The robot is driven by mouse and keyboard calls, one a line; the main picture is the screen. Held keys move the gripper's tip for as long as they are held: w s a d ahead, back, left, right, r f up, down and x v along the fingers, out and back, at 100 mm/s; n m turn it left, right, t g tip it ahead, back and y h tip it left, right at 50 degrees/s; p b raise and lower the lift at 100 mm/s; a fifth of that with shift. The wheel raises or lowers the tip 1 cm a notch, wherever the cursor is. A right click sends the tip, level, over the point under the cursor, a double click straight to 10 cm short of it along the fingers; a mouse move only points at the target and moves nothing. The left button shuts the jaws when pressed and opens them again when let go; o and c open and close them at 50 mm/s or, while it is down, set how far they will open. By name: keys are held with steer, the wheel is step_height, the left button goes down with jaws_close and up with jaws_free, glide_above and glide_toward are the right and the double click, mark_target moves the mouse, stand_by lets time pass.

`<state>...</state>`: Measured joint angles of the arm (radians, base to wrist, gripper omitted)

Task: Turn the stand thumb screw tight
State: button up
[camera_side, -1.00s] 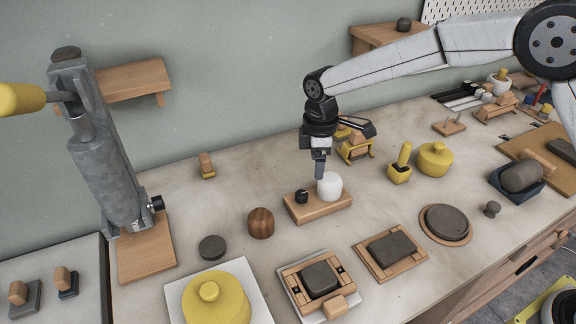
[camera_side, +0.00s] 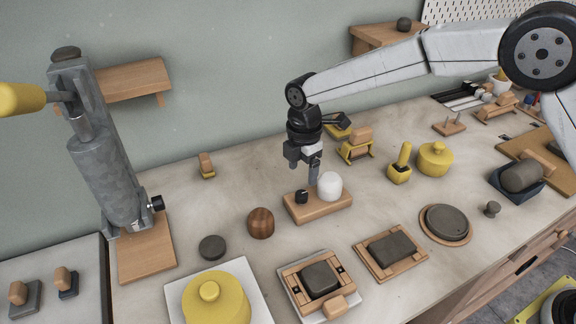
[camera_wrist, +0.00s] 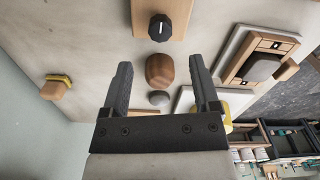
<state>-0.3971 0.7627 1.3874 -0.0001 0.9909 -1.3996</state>
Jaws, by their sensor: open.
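The grey metal stand (camera_side: 108,165) stands upright at the left in the side view, on a wooden base, with a yellow handle. A small black thumb screw (camera_side: 157,203) sticks out to the right near its foot. My gripper (camera_side: 303,170) is well to the right of this screw, pointing down over the area of a wooden block with a black knob. It is open and empty. In the wrist view its two dark fingers stand apart (camera_wrist: 160,66), with a brown wooden dome showing between and beyond them. I cannot make out the stand or its screw in the wrist view.
The wooden block (camera_side: 325,209) carries a black knob (camera_side: 301,196) and a white dome (camera_side: 329,185). The brown dome (camera_side: 261,223) and a dark disc (camera_side: 212,247) lie between gripper and stand. A yellow lidded pot (camera_side: 215,300) is in front. The bench behind them is mostly clear.

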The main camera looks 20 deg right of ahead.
mark_target(302, 193)
steer(key=shift+f, duration=3.4)
jaws_close()
